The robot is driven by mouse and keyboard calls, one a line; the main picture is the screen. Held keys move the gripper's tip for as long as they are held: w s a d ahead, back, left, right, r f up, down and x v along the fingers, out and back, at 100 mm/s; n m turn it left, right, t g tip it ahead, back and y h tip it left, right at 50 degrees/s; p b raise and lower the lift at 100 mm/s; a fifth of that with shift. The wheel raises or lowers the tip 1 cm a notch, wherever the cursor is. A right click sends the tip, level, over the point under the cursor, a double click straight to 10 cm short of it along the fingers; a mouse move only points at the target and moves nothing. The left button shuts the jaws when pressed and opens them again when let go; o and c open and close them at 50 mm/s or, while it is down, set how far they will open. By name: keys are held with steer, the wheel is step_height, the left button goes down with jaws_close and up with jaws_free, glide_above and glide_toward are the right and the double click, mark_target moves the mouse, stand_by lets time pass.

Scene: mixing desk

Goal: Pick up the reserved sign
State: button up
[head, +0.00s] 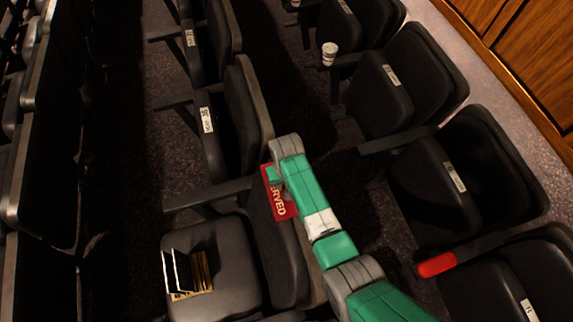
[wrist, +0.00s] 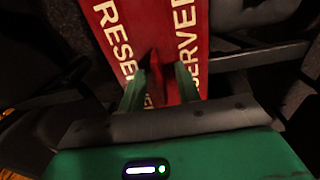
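The red reserved sign (head: 282,206) with white lettering hangs on the upper part of a dark seat back in the head view. My gripper (head: 275,176) is right at its upper end, and my arm covers part of the sign. In the wrist view the sign (wrist: 192,22) shows two lettered faces with a dark fold between them. The two green fingers of my gripper (wrist: 158,88) stand apart over the sign, one on each side of the fold. A gap shows between the fingers, and I see no firm grip on the sign.
Rows of dark folding seats surround the arm. An armrest (head: 207,194) lies left of the sign. A white cup (head: 329,53) stands on an armrest farther back.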

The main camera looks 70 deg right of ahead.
jaws_close()
steer(key=shift+r, duration=0.1)
